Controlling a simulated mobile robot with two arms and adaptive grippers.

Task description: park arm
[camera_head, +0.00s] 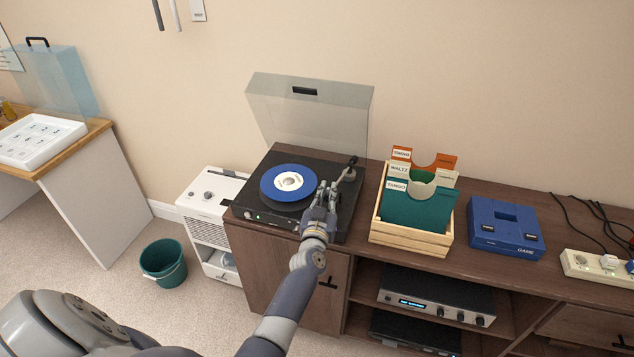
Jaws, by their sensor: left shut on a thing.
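My left arm comes up from the bottom, and its left gripper (327,188) is over the right side of the turntable (262,216), pointing away from me. Its fingers are shut at the tonearm (346,171), beside the blue record (274,184). The fingers hide the part of the tonearm they hold. The blue record with a white label lies on the platter. The clear dust cover (308,115) stands open behind. My right gripper is not in view.
A wooden crate (408,240) with record sleeves and dividers stands right of the turntable. Beyond it are a blue game box (504,228) and a power strip (597,267). A white cabinet (207,221) and green bucket (163,262) stand left, with open floor around the bucket.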

